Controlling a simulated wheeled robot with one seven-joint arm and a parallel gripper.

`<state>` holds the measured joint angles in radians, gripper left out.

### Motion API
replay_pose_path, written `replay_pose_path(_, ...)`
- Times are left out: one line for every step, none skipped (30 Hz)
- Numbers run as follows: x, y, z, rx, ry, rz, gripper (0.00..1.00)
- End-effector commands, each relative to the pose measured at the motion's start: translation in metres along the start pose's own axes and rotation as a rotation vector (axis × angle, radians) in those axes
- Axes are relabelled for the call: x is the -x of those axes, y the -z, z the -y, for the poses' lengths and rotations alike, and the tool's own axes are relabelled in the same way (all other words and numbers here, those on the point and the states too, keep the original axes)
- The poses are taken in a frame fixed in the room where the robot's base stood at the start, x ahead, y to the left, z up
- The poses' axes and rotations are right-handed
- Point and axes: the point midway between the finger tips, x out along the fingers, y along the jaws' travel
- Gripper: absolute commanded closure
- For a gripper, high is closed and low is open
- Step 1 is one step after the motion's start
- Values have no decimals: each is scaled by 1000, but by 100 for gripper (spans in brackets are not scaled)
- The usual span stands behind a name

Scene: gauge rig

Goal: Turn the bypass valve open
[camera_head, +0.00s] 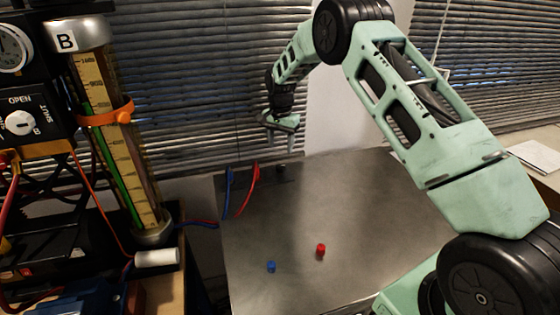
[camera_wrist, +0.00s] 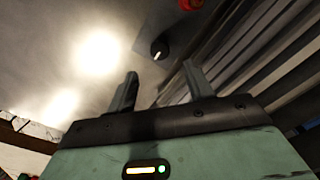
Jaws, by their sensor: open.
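A white round knob (camera_head: 20,122) sits on a black panel marked OPEN and SHUT at the far left of the head view. No label reading bypass is legible, and I cannot tell which way its pointer faces. My gripper (camera_head: 281,140) is open above the back edge of the metal table, well to the right of that panel. In the wrist view my two fingers (camera_wrist: 159,78) are apart with nothing between them. A small black knob (camera_wrist: 159,48) with a white mark shows beyond the fingertips, on the metal surface, apart from them.
The metal table (camera_head: 340,200) is mostly clear. A red cap (camera_head: 320,249) and a blue cap (camera_head: 271,267) lie on it. Red hose (camera_head: 247,190) and blue hose (camera_head: 228,190) cross its back left corner. A tall gauge tube (camera_head: 115,140) marked B stands left. Blinds (camera_head: 200,90) hang behind.

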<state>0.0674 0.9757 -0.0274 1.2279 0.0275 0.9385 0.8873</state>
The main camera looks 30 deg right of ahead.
Motion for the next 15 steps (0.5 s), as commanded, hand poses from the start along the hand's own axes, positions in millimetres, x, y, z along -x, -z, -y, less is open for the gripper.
replay_pose_path(-10, 0, -1, 0, -3, 3, 48)
replay_pose_path(-16, 0, -1, 0, -4, 3, 48)
replay_pose_path(-24, -1, -1, 0, -3, 3, 48)
replay_pose_path(-30, -1, -1, 0, -3, 3, 48)
replay_pose_path(-36, -1, 0, 0, -3, 3, 48)
replay_pose_path(-43, -1, 0, 0, -3, 3, 48)
replay_pose_path(-49, -1, 0, 1, -3, 4, 48)
replay_pose_path(-53, -1, 0, 1, -2, 3, 48)
replay_pose_path(-59, -1, 0, 1, -2, 3, 48)
replay_pose_path(-63, -1, 0, 1, -2, 3, 48)
replay_pose_path(-66, -1, 0, 1, -1, 2, 48)
replay_pose_path(-70, 0, 0, 2, 0, 1, 48)
replay_pose_path(-73, 0, 0, 2, 0, 1, 48)
replay_pose_path(-75, 0, 0, 2, 0, 1, 48)
replay_pose_path(-77, 0, 0, 2, 0, 0, 48)
